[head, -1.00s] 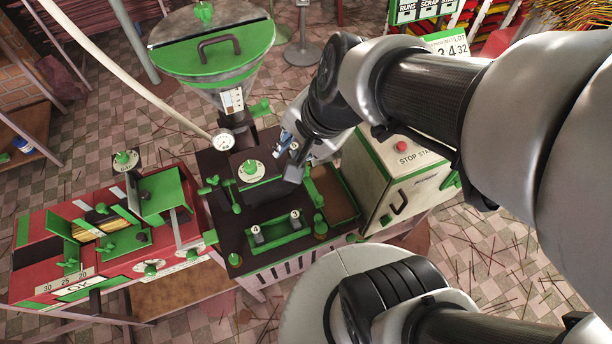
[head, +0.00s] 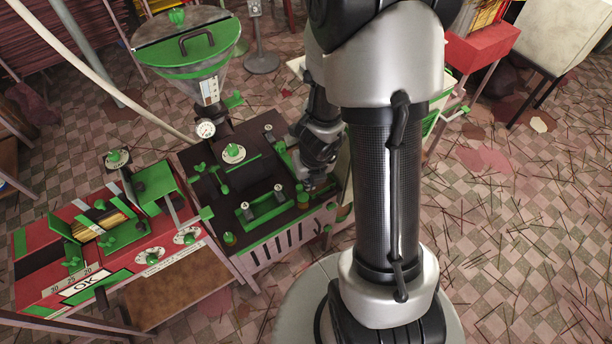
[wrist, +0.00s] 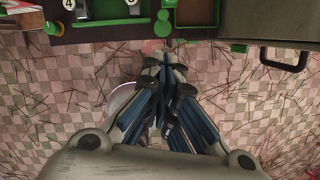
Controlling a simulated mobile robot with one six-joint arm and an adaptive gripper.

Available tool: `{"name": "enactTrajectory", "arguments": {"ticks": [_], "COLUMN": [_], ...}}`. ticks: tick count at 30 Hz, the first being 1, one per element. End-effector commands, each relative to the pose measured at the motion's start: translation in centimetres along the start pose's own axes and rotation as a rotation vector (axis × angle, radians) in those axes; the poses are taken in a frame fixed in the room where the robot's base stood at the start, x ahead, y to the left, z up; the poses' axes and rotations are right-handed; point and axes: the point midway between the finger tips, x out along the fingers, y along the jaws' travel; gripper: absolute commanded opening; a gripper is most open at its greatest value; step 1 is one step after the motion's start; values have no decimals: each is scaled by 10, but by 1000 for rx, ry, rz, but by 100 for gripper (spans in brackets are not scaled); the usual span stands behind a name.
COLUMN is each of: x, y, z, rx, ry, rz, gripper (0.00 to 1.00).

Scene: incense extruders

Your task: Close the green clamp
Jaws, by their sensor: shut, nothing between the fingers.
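Several green fittings sit on the dark top of the machine (head: 190,160), and I cannot tell which one is the clamp. One is a green frame (head: 268,216) around two posts near the front edge; its bar (wrist: 105,21) shows at the top of the wrist view. Another is a green bar (head: 280,147) at the right side, partly hidden by my arm. My gripper (wrist: 162,62) is shut and empty, its blue-grey fingers together, below the green knob (wrist: 162,24) in the wrist view. It appears apart from the machine, over the floor. In the head view its fingers are hard to make out.
A hopper with a green lid (head: 190,50) stands behind the machine. A red unit (head: 50,260) with green parts joins it at the left. A pale cabinet with a dark handle (wrist: 284,58) stands at the right. Open tiled floor lies in front and right.

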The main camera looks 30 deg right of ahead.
Motion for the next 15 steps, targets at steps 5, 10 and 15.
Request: {"name": "enactTrajectory", "arguments": {"ticks": [5,10,15], "x": [38,68,70], "y": [1,1,1], "z": [-2,-2,18], "rx": [-2,-4,-4], "ry": [1,1,2], "rz": [1,2,2], "gripper": [0,0,0]}}
